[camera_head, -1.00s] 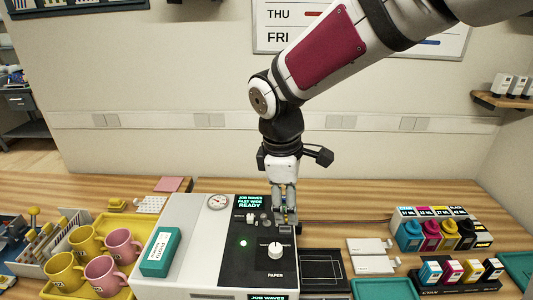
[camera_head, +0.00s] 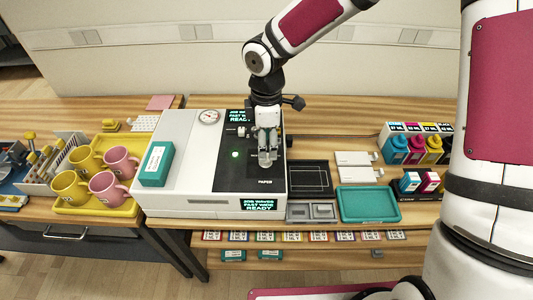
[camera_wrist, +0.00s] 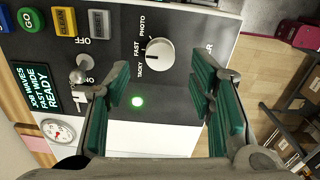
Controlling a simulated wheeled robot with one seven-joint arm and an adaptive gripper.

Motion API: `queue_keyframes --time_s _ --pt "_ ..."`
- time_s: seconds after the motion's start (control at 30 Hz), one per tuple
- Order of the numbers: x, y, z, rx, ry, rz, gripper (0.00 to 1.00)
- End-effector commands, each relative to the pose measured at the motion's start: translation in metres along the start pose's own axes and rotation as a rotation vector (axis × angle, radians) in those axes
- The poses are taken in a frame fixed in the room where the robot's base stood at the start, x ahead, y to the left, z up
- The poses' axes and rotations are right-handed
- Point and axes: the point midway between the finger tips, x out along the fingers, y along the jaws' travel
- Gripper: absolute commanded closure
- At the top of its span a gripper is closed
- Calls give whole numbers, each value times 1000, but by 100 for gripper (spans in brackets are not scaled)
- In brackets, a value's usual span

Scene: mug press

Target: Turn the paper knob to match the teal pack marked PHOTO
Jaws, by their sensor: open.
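The white round paper knob (camera_wrist: 159,54) stands on the black panel (camera_wrist: 185,30) in the wrist view, ringed by the labels PHOTO, FAST and TACKY. A dark mark on the knob seems to face the FAST side, but I cannot be sure. My gripper (camera_wrist: 161,76) is open, its teal-padded fingers apart, with the knob showing beyond and between them. In the head view my gripper (camera_head: 267,152) is low over the panel, just above the PAPER label, and largely hides the knob. The teal pack (camera_head: 156,164) lies on the machine's white top; its label is too small to read.
The wrist view shows a lever switch (camera_wrist: 84,75), a green GO button (camera_wrist: 30,20) and a lit display (camera_wrist: 44,88) near the knob. Mugs on a yellow tray (camera_head: 128,208) stand left. A teal tray (camera_head: 368,204) and ink bottles (camera_head: 395,150) are right.

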Motion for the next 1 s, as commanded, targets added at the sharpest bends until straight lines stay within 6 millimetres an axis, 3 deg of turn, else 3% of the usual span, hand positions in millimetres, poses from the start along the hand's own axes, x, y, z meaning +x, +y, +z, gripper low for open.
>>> queue_keyframes --time_s 0.1,0.3,0.7,0.9,0.93,1.0 --pt "22 -2 0 -3 -1 -4 50" --pt "44 -1 0 -2 -1 -1 50" --pt "51 0 0 0 -1 0 50" --pt "51 0 0 0 -1 0 94" --pt "51 0 0 0 -1 0 99" --pt "51 0 0 0 -1 0 99"
